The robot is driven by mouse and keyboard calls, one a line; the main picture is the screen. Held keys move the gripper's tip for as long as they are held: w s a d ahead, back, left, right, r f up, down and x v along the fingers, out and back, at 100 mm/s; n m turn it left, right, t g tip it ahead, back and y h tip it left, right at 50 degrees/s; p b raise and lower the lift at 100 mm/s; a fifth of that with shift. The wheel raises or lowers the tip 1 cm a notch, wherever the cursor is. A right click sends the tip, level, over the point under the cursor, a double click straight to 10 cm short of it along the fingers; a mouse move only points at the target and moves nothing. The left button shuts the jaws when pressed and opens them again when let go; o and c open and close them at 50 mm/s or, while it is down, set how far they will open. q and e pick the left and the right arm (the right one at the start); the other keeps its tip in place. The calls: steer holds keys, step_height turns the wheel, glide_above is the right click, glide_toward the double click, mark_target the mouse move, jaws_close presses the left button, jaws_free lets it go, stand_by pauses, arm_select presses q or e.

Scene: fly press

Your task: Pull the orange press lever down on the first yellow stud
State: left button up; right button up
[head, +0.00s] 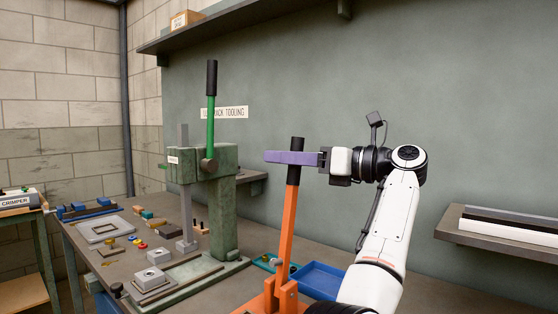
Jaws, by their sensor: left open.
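The orange press lever (287,225) stands nearly upright in the foreground, leaning slightly right, with a black grip (293,175) at its top. My left gripper (290,158), with purple fingers, is open at the black grip. One finger crosses in front of the grip; the other finger is hidden, and I cannot tell whether they touch the grip. The foot of the orange lever is cut off by the lower edge. My right gripper is not in view.
A green press (222,205) with a raised green lever (210,120) stands on the bench (205,295) left of the orange lever. A blue tray (322,279) lies behind the orange lever. A shelf (500,231) juts from the wall at right.

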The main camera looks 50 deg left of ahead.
arm_select(q)
steer(key=shift+x, duration=0.85)
jaws_close()
steer(key=shift+s, duration=0.1)
